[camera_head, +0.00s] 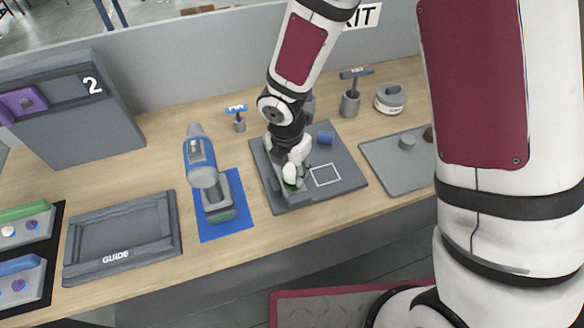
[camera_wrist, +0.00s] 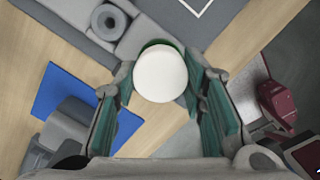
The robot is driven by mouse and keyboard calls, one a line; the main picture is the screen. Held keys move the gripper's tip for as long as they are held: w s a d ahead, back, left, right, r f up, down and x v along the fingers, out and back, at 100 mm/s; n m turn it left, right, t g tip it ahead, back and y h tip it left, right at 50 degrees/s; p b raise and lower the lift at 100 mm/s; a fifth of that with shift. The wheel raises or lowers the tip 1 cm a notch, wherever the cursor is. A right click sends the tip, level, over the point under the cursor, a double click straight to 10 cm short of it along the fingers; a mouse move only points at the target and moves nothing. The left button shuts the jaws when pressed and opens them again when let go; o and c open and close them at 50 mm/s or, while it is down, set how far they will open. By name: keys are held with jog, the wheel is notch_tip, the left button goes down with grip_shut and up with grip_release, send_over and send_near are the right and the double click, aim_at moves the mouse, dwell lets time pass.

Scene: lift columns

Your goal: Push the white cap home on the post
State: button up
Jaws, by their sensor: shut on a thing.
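The white cap (camera_wrist: 160,74) is a round white disc, seen from above in the wrist view. My gripper (camera_wrist: 165,85) is shut on it, with green finger pads on both sides. In the head view my gripper (camera_head: 291,180) is low over the front left part of a grey board (camera_head: 345,178). A grey round piece with a dark hole (camera_wrist: 108,22) stands near the cap in the wrist view, apart from it. I cannot tell whether that is the post, or whether a post is under the cap; the cap and fingers hide what is below.
A blue cylinder (camera_head: 325,138) and a white square outline (camera_head: 325,175) are on the board. A drill-like tool (camera_head: 203,170) stands on a blue mat (camera_head: 236,188) to the left. A grey tray (camera_head: 385,178) lies to the right. The table's front edge is close.

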jog(key=shift+f, duration=0.1)
dwell(0.3)
jog(key=o, duration=1.2)
jog(key=shift+o, duration=0.2)
jog(key=o, duration=0.4)
jog(key=shift+r+p, duration=0.5)
jog(key=shift+r, duration=0.55)
jog(key=shift+r+p, duration=1.05)
jog(key=shift+r, duration=1.45)
jog(key=shift+c, duration=0.4)
grip_shut()
